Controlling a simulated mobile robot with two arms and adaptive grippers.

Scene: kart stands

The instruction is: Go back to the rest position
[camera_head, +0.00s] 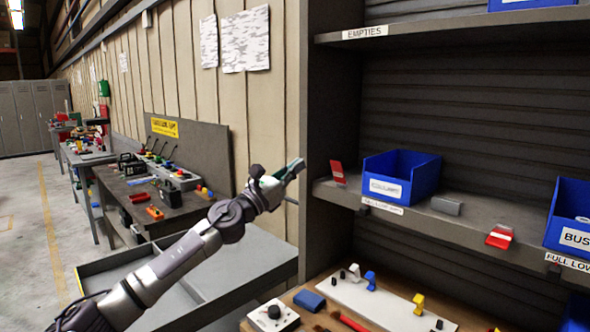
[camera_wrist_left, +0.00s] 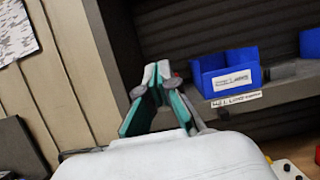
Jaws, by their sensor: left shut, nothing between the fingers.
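My left arm comes in from the lower left in the head view. My left gripper (camera_head: 297,166) is raised in front of the left upright of the shelf, with its fingers shut and empty. In the left wrist view the teal-edged fingers (camera_wrist_left: 157,70) meet at their tips with nothing between them. The gripper is left of the blue bin (camera_head: 425,176) and appears apart from it; the bin also shows in the left wrist view (camera_wrist_left: 245,62). My right gripper is not in view.
The shelf board (camera_head: 470,225) holds red tags (camera_head: 338,173), a grey block (camera_head: 446,205) and another blue bin (camera_head: 570,210). Below, a wooden worktop (camera_head: 295,300) carries a white board (camera_head: 380,305) with pegs. Workbenches (camera_head: 150,200) stand behind the arm. Floor is open at far left.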

